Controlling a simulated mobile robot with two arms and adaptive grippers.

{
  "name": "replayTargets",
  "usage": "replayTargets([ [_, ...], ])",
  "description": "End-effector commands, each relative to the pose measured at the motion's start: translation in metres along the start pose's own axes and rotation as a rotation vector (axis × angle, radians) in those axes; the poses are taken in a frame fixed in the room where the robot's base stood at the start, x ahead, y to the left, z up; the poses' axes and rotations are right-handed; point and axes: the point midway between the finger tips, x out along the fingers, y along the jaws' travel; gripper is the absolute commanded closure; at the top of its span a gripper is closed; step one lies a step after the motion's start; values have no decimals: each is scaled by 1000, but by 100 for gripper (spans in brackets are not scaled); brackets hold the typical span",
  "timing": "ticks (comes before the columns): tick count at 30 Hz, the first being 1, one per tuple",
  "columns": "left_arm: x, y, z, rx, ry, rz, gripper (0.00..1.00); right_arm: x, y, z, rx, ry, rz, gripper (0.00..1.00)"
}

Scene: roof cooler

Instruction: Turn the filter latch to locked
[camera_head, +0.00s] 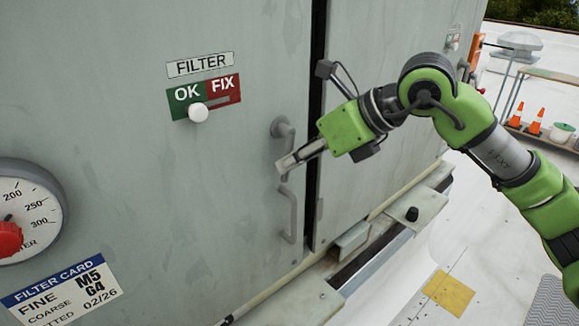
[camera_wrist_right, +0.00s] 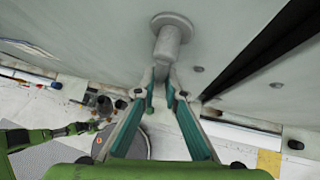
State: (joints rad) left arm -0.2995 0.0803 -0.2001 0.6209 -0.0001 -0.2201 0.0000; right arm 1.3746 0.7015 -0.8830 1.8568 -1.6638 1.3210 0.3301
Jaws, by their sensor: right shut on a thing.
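The filter latch (camera_head: 283,127) is a grey rounded handle on the pale cabinet door, close to the dark door gap. In the right wrist view the latch's round pivot (camera_wrist_right: 170,42) stands out from the panel, and its lever runs down to my fingertips. My right gripper (camera_head: 291,161) is shut on the lever; the fingers (camera_wrist_right: 162,78) hide part of it. A green arm, which looks like my left one, shows at the left of the right wrist view, with a small dark left gripper (camera_wrist_right: 82,128) at its end; its jaw state is unclear.
A fixed grey pull handle (camera_head: 288,213) is just below the latch. A FILTER label (camera_head: 200,65) sits above an OK/FIX plate (camera_head: 222,91) with a white knob (camera_head: 198,112). A round gauge (camera_head: 25,215) and a filter card (camera_head: 62,290) are at left.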

Motion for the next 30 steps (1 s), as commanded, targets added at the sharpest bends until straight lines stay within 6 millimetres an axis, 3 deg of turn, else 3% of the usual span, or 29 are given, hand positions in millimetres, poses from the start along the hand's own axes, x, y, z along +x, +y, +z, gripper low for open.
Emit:
replayTargets([
  [9, 11, 0, 1, 0, 0, 0, 60, -1, -6, 0, -85, 19, -84, 100],
  [25, 12, 0, 2, 0, -1, 0, 60, -2, -6, 1, -99, 25, -98, 100],
  [27, 12, 0, 2, 0, -1, 0, 60, -2, -6, 1, -99, 25, -98, 74],
  [30, 12, 0, 2, 0, -1, 0, 60, -2, -6, 0, -99, 25, -97, 73],
])
